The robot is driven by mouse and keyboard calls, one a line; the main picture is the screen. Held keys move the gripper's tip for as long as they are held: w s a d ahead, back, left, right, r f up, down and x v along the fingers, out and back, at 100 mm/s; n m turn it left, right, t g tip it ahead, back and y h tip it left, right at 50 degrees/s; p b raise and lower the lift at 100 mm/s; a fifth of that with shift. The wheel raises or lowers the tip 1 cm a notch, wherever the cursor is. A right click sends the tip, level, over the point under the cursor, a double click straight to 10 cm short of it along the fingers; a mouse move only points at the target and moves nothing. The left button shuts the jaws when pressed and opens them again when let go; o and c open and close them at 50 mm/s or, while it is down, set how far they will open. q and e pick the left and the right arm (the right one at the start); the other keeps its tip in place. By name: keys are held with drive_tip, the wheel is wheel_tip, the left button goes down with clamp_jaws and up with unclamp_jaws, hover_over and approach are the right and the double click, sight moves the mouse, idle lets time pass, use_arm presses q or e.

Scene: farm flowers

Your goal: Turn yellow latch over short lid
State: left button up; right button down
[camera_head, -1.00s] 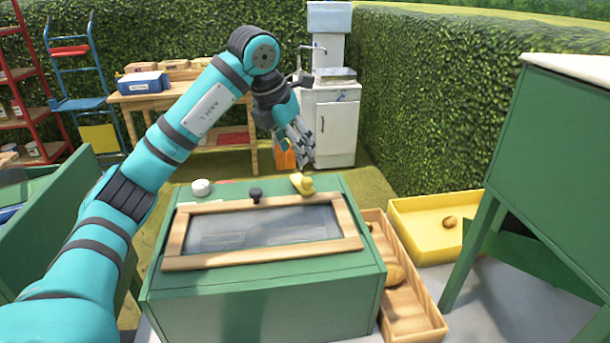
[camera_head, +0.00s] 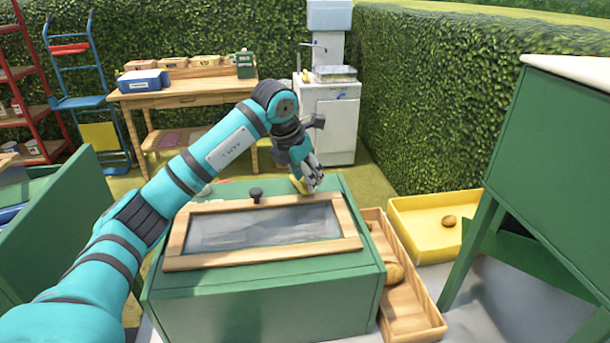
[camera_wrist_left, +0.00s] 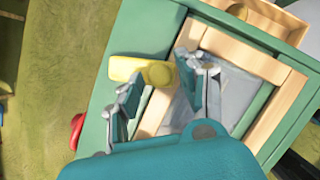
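The short lid (camera_head: 264,228) is a wood-framed glass panel lying shut on top of a green box (camera_head: 260,302), with a dark knob (camera_head: 256,194) at its far edge. The yellow latch (camera_head: 299,186) is at the box's far edge, partly hidden by my left gripper (camera_head: 312,187). In the left wrist view the latch (camera_wrist_left: 124,68) has a round knob (camera_wrist_left: 159,74), which lies between the tips of the left gripper (camera_wrist_left: 157,88). The fingers are apart there, and I see no contact with the knob. My right gripper is in neither view.
A wooden tray (camera_head: 412,321) holding brown items stands along the box's right side, beside a yellow bin (camera_head: 405,217). A green cabinet (camera_head: 560,160) stands at the right. A red piece (camera_wrist_left: 76,131) sits on the box's edge in the left wrist view.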

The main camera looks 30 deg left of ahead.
use_arm(q)
clamp_jaws()
drive_tip(key=shift+s+a+r+m+h, duration=0.1)
drive_tip(key=shift+s+a+m+h, duration=0.25)
drive_tip(key=shift+m, duration=0.35)
drive_tip(key=shift+s+a+m+h+p, duration=0.1)
drive_tip(key=shift+a+m+h+p, duration=0.1)
drive_tip(key=shift+m, duration=0.35)
drive_tip(key=shift+s+a+m+h+p, duration=0.1)
drive_tip(key=shift+a+m+h+p, duration=0.1)
drive_tip(key=shift+m, duration=0.35)
drive_tip(key=shift+d, duration=0.1)
drive_tip(key=shift+o, duration=1.5)
unclamp_jaws()
